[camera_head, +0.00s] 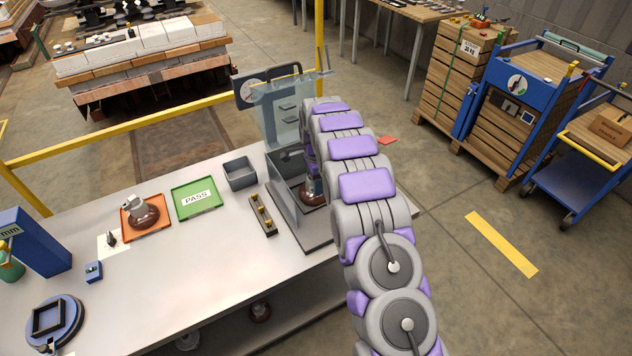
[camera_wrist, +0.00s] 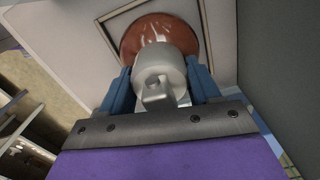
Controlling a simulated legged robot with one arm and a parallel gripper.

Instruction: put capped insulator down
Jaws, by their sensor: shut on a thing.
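The capped insulator (camera_wrist: 158,37) has a brown disc and a grey metal cap. In the wrist view, my gripper (camera_wrist: 160,88) is shut on the cap, with a blue finger on each side. The disc lies beyond the fingers, over a pale surface with a dark square outline; I cannot tell whether it touches. In the head view, the brown disc (camera_head: 313,192) shows low inside the clear-walled test stand (camera_head: 283,205). My arm hides most of the gripper there.
A second insulator (camera_head: 141,213) stands on an orange tray (camera_head: 160,229). Beside it lie a green PASS tray (camera_head: 183,208), an empty grey bin (camera_head: 240,173) and a block with brass pegs (camera_head: 262,214). The front middle of the bench (camera_head: 190,285) is clear.

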